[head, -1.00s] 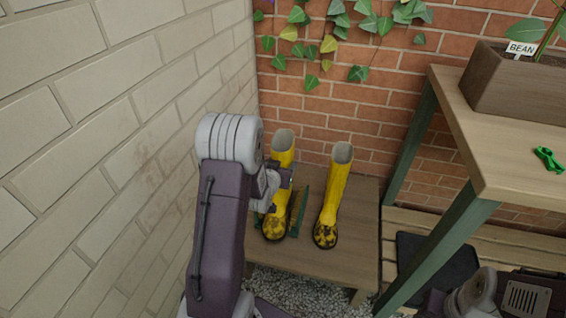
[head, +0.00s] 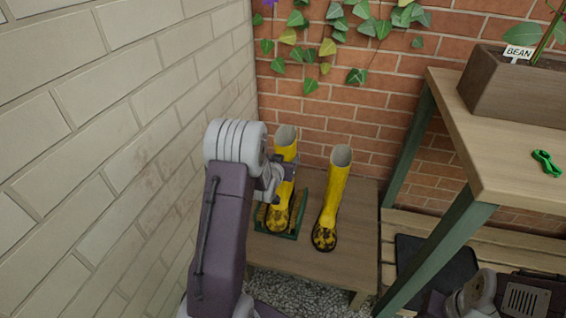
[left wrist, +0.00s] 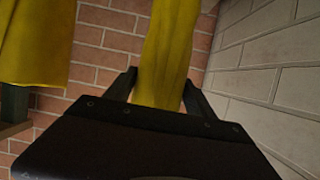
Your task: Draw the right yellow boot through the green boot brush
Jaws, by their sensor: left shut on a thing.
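Two yellow boots with muddy toes stand over a low wooden platform (head: 301,258). The left-hand boot (head: 278,211) has its foot in the green boot brush (head: 292,236), whose front edge shows before the toe. My left gripper (head: 287,182) is shut on this boot's shaft, which also shows between the fingers in the left wrist view (left wrist: 166,60). The right-hand boot (head: 332,195) stands upright on the platform, apart from the brush; part of it shows at the left of the left wrist view (left wrist: 35,42). My right gripper is out of view.
A pale brick wall (head: 110,130) rises close on the left, and a red brick wall (head: 345,120) stands behind. A tall workbench (head: 515,140) with a planter (head: 515,90) and a green item (head: 546,163) is at the right. A dark mat (head: 435,265) lies below it.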

